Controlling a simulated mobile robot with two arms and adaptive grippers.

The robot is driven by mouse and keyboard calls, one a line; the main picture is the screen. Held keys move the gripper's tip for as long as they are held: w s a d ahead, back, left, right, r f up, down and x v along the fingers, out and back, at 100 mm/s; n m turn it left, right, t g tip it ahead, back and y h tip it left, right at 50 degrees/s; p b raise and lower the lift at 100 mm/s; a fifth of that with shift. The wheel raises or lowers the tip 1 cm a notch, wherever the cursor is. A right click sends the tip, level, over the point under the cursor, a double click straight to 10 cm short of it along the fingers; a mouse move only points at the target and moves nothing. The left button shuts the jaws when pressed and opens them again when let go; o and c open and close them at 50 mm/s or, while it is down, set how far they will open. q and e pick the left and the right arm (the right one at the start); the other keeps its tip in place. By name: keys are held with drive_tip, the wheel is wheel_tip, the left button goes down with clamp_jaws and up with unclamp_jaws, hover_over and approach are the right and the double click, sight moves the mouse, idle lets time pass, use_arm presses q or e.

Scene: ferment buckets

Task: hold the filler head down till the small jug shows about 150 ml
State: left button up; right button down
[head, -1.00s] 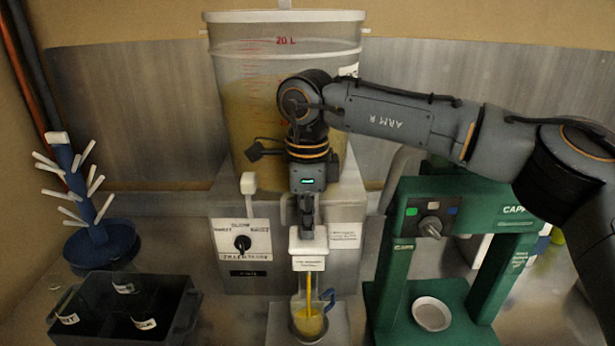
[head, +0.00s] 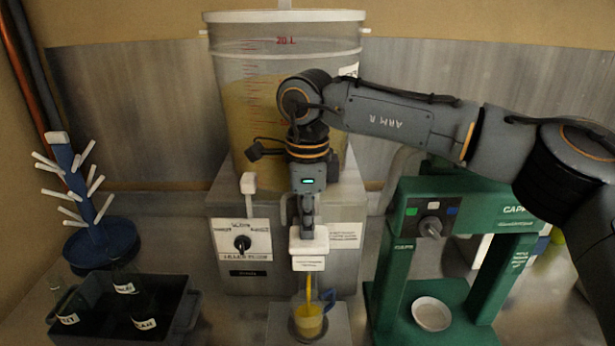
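My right gripper (head: 307,228) points down onto the white filler head (head: 308,246) at the front of the bucket stand. Its fingers look close together on top of the head; no gap shows between them. A yellow stream runs from the filler head into the small jug (head: 309,321) below. The jug has a blue handle and holds yellow liquid; its scale is too small to read. The large clear bucket (head: 240,120) above holds yellowish liquid and has red marks up to 20 L. My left gripper is not in view.
A green capper (head: 385,275) with a white dish (head: 432,313) stands on the right. A dark crate (head: 185,320) with labelled bottles and a blue drying tree (head: 80,190) stand on the left. A dial panel (head: 242,241) is left of the filler head.

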drive_tip(key=shift+d+f, duration=0.1)
drive_tip(key=shift+f, duration=0.2)
idle(0.4)
drive_tip(key=shift+r+p, duration=0.3)
drive_tip(key=shift+r, duration=0.1)
wheel_tip(320, 180, up, 3)
drive_tip(key=shift+r+p, duration=0.1)
drive_tip(key=shift+p, duration=0.75)
use_arm(q)
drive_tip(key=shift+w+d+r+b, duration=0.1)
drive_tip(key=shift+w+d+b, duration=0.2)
drive_tip(key=shift+b, duration=0.7)
use_arm(e)
wheel_tip(320, 180, up, 11)
drive_tip(key=shift+f, duration=0.2)
